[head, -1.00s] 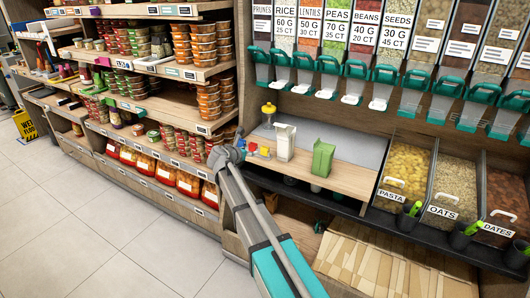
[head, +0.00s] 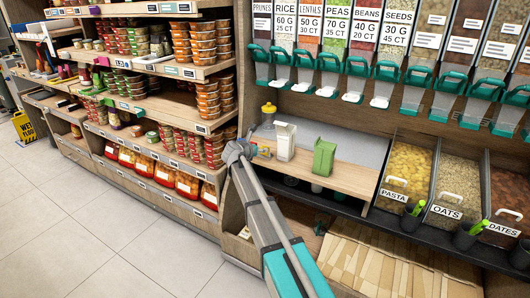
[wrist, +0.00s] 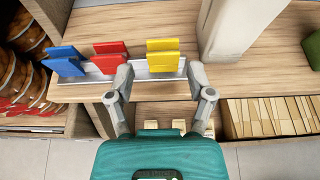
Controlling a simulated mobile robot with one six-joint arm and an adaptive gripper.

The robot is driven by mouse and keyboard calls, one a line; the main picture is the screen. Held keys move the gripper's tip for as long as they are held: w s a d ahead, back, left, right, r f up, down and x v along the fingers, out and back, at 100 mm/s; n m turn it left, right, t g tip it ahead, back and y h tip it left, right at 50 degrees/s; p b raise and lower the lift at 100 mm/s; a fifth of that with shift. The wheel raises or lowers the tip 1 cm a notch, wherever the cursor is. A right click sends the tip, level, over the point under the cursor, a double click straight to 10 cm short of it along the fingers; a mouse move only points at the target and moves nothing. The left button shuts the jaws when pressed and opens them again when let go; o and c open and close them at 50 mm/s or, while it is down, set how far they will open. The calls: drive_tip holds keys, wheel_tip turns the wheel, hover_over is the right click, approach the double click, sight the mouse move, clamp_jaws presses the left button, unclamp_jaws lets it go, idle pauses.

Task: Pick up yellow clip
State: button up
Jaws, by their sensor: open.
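The yellow clip (wrist: 163,57) stands at the right end of a grey metal strip on the wooden counter in the wrist view. A red clip (wrist: 109,57) and a blue clip (wrist: 66,61) stand to its left on the same strip. My gripper (wrist: 161,85) is open and empty, its two fingers spread on the near side of the strip, with the yellow clip ahead between and beyond the fingertips. In the head view my gripper (head: 238,152) is at the counter's left end and hides most of the clips.
A white carton (head: 285,141) stands just right of the clips, close to my right finger's side. A green carton (head: 323,157) stands farther right. Shelves with stacked tubs (head: 205,102) are at the left. Bins of pasta (head: 405,167) and other goods are at the right.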

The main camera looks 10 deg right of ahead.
drive_tip(key=shift+b+x, duration=0.95)
drive_tip(key=shift+x, duration=1.7)
drive_tip(key=shift+s+d, duration=0.15)
drive_tip(key=c, duration=0.5)
